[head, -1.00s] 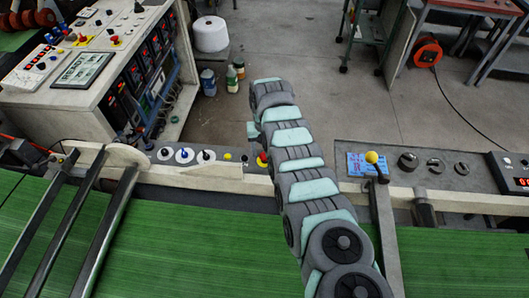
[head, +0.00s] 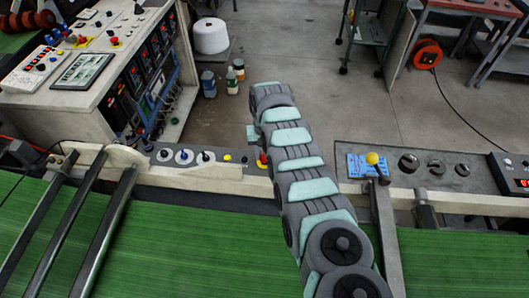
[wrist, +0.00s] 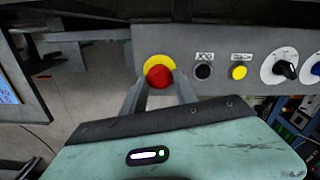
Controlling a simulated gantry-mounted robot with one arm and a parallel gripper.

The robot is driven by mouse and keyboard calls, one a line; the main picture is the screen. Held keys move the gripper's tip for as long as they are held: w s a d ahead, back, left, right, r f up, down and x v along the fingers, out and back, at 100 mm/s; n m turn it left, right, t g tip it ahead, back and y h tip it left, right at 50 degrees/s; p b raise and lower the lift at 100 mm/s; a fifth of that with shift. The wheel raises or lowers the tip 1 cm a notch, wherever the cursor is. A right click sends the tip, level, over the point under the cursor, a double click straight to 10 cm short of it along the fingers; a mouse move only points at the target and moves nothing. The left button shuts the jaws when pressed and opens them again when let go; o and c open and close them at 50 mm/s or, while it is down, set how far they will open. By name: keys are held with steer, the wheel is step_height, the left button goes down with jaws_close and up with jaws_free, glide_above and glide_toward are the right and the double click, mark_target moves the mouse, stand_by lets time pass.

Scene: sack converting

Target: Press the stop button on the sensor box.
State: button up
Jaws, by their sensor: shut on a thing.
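The stop button is a red mushroom cap (wrist: 159,77) on a yellow disc, set in the grey panel of the sensor box (wrist: 213,48). In the head view the red button (head: 263,159) shows just left of my arm, on the grey control strip (head: 222,168). My gripper (wrist: 158,86) is at the button in the wrist view, with one finger on each side of the red cap, shut on it. How far the cap is pushed in cannot be told.
Beside the red button are a black button (wrist: 203,72), a yellow button (wrist: 239,72) and a black rotary knob (wrist: 286,70). Green sacking (head: 190,250) runs below, crossed by metal bars (head: 104,232) at the left.

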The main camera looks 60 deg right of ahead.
jaws_close()
stand_by(0.8)
